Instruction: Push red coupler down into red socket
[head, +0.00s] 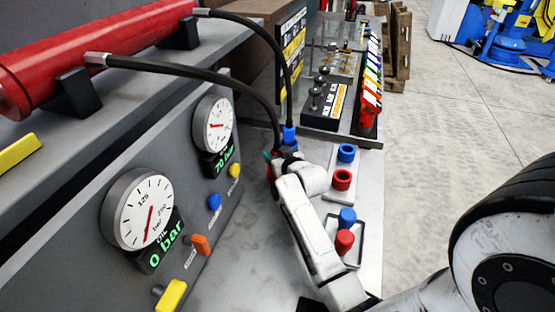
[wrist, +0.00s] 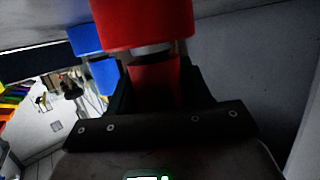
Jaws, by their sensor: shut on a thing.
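In the wrist view a red piece, taken as the red coupler (wrist: 153,82), stands between the two jaws of my gripper (wrist: 158,92). My gripper is shut on it. A wider red piece, taken as the red socket (wrist: 142,22), is in line with it at the picture's top. A pale metal band shows between the two red pieces; how deep they are engaged cannot be told. In the head view my gripper (head: 277,160) is at the end of the black hoses, beside the blue coupler (head: 290,135); it mostly hides the red pieces.
A blue pair (wrist: 86,40) stands close beside the red one in the wrist view. Ring-shaped blue (head: 346,153) and red (head: 342,180) parts sit on the bench to the right, with red (head: 344,242) and blue caps nearer. The gauge panel (head: 185,190) stands left of my arm.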

